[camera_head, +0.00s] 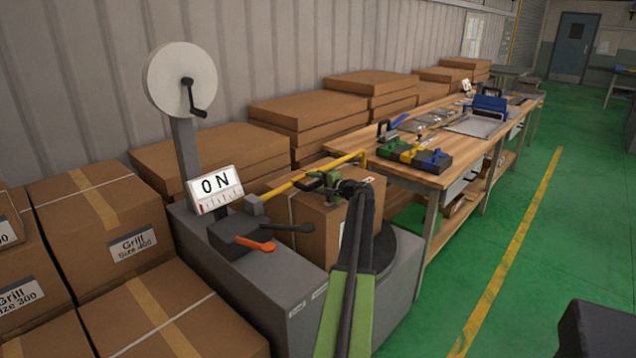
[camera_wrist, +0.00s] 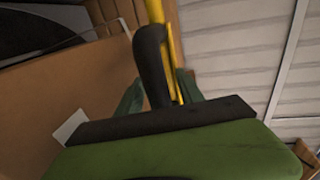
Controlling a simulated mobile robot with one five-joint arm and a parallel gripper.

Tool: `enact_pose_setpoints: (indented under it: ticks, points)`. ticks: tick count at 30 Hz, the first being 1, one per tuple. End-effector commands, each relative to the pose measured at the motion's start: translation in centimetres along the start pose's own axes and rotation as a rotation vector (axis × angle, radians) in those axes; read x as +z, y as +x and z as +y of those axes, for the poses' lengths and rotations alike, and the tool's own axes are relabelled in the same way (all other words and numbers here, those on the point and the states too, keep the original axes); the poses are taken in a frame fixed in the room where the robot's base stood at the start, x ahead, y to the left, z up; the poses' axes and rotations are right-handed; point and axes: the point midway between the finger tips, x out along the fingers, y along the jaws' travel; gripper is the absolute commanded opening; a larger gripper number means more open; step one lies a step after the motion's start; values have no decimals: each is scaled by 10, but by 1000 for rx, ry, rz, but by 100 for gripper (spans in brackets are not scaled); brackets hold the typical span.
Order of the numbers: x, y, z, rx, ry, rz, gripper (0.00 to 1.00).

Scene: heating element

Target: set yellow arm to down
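The yellow arm (camera_head: 310,178) is a thin bar rising to the right from a grey pivot block on the grey machine, reaching over a cardboard box. It is raised, not lying down. In the wrist view, my gripper's green fingers (camera_wrist: 161,82) stand apart on either side of the yellow arm (camera_wrist: 173,60) and a dark curved handle (camera_wrist: 150,55). The fingers look open around them. Whether a finger touches the bar or handle cannot be told.
The box (camera_head: 330,225) stands on a dark round plate. A wooden workbench (camera_head: 400,172) is behind.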

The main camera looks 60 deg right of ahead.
Motion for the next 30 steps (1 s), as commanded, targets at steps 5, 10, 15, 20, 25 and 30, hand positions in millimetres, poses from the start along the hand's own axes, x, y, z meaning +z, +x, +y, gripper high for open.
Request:
enact_pose_setpoints:
  ticks: [5, 10, 15, 20, 25, 30]
  points:
    - [-5, -4, 1, 0, 1, 7, 44]
    - [-5, -27, 0, 0, 2, 10, 44]
    - [-4, -74, -2, 0, 1, 11, 44]
    - [-3, -120, -2, 0, 2, 9, 44]
    - [-3, -158, -1, -1, 2, 8, 44]
    - [-3, -177, 0, -1, 1, 6, 44]
